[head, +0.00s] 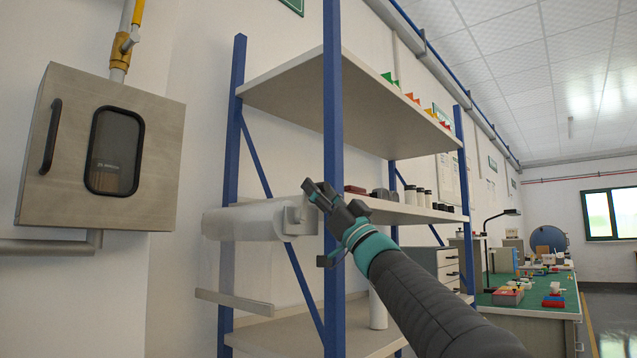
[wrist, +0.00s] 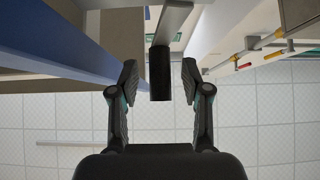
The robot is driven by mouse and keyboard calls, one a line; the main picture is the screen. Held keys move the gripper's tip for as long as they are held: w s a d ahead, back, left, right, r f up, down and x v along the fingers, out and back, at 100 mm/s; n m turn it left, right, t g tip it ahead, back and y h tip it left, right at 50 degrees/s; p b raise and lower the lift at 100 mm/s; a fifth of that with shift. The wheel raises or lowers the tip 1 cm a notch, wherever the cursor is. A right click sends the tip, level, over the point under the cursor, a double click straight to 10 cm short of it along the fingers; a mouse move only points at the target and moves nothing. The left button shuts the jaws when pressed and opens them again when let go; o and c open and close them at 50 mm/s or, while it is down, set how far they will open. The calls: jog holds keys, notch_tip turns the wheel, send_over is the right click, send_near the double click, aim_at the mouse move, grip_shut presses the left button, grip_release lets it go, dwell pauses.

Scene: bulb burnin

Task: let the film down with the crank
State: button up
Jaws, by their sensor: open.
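A pale film roll (head: 245,221) is mounted level across the front of the shelf rack. A pale bar (head: 233,302) sits below it; whether film hangs between them is hard to tell. At the roll's right end is a grey fitting (head: 293,215), close to my gripper (head: 318,194). In the wrist view, the crank's grey arm (wrist: 173,22) ends in a black handle (wrist: 160,84). My gripper's fingers (wrist: 160,76) are open, one on each side of the handle, with gaps showing. In the head view my gripper hides the handle.
The blue rack upright (head: 333,120) stands right beside my gripper. Shelves (head: 300,85) hold small bottles and coloured items. A steel cabinet (head: 100,150) hangs on the left wall. A green-topped workbench (head: 530,300) stands at the right.

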jog(key=shift+w+a+r, duration=0.2)
jog(key=shift+a+r, duration=0.05)
jog(key=shift+r, duration=0.1)
grip_shut()
jog(key=shift+m, duration=0.3)
